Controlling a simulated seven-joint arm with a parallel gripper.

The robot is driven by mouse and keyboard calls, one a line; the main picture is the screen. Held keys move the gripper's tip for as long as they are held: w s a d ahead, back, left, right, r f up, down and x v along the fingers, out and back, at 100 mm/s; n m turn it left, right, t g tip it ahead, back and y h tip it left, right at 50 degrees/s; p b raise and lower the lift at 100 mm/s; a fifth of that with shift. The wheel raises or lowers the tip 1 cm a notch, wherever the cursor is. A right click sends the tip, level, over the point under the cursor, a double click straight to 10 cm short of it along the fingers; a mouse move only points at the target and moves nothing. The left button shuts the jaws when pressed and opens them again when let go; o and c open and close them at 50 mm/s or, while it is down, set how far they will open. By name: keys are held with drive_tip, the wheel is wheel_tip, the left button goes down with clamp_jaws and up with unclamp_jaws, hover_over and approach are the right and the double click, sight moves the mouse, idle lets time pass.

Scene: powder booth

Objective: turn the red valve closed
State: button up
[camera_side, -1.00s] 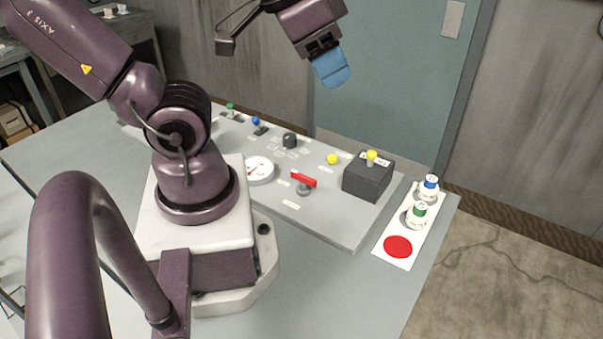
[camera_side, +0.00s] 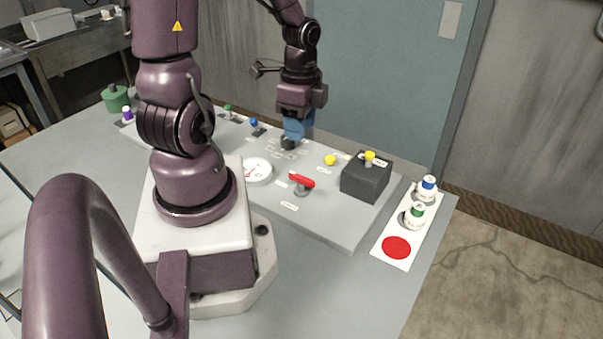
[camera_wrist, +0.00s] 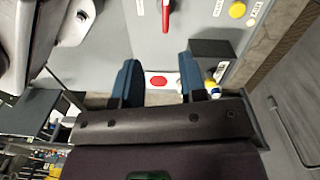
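The red valve (camera_side: 301,181) is a red bar handle on a grey stem, standing on the grey panel between the white gauge and the black box. In the wrist view its red handle (camera_wrist: 167,14) is at the top edge, partly cut off. My gripper (camera_side: 294,138) points down at the far side of the panel, beyond the valve and apart from it. Its blue fingers show close to a black knob (camera_side: 288,144); I cannot tell whether they touch it. In the wrist view my gripper (camera_wrist: 158,66) has its two blue fingers apart with nothing between them.
A white gauge (camera_side: 256,172) sits left of the valve. A black box (camera_side: 366,180) with a yellow knob stands right of it. A yellow button (camera_side: 330,160) is behind. A white card (camera_side: 389,253) with a red disc and two bottles lies at the right.

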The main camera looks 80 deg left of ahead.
sight(302, 176)
drive_tip(key=f, duration=0.4)
drive_tip(key=f+m, duration=0.1)
drive_tip(key=f, duration=0.3)
drive_tip(key=f+m, duration=0.1)
drive_tip(key=f, duration=0.4)
drive_tip(key=shift+w+a, duration=0.15)
drive_tip(key=shift+w, duration=0.1)
drive_tip(key=shift+r, duration=0.1)
clamp_jaws()
